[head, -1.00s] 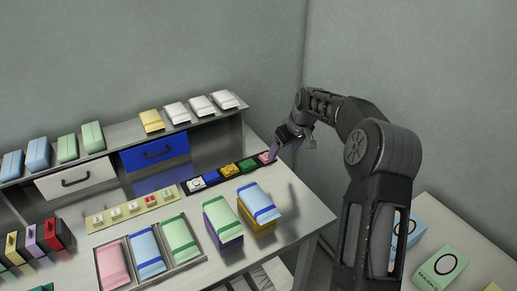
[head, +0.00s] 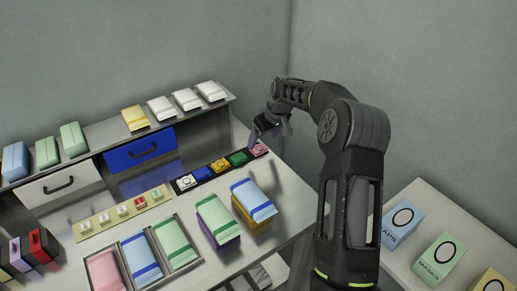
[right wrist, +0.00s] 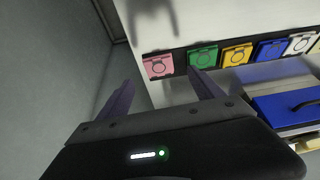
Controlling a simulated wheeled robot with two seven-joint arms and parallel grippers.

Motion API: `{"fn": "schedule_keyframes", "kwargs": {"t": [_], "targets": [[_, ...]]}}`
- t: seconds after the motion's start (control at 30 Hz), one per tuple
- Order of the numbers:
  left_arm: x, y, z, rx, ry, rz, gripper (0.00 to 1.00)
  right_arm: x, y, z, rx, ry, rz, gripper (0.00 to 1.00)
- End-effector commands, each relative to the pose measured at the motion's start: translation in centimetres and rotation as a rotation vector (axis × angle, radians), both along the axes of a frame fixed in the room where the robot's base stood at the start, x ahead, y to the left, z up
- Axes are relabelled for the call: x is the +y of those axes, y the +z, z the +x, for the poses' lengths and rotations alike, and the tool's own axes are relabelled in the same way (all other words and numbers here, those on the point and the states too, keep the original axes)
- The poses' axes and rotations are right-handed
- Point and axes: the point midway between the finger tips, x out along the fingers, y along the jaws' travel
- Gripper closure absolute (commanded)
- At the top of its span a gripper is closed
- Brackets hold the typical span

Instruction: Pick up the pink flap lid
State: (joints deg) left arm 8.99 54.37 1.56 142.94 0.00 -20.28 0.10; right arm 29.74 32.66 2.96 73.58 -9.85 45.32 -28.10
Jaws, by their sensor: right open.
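The pink flap lid (head: 258,150) lies at the right end of a black strip (head: 228,169) near the back right of the table. It also shows in the right wrist view (right wrist: 158,66), just beyond and between the fingers. My right gripper (head: 268,136) is open and empty, above and close to the pink lid, apart from it. In the right wrist view its two fingers (right wrist: 160,82) point toward the lid. My left gripper is not in view.
Green (head: 238,158), yellow (head: 220,165), blue (head: 203,173) and white (head: 187,181) lids share the strip. A blue drawer (head: 147,149) and a shelf with packs (head: 186,99) stand behind. Trays of packs (head: 145,252) fill the front. Bare table lies right of the lid.

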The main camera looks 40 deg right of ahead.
Motion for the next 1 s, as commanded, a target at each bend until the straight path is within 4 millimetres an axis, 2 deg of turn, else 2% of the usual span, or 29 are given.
{"fn": "schedule_keyframes", "kwargs": {"t": [0.27,0.5,0.7,1.0], "targets": [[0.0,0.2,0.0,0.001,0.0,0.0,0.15,0.0,-0.2,0.1,0.0,0.0,0.0,0.24],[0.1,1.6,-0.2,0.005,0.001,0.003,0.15,-0.1,-3.0,1.0,0.003,-0.001,0.001,0.24],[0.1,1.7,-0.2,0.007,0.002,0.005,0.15,-0.1,-4.8,1.8,-0.001,0.0,-0.001,0.24],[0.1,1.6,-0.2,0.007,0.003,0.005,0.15,-0.1,-4.8,1.8,-0.001,0.0,-0.001,0.24]]}}
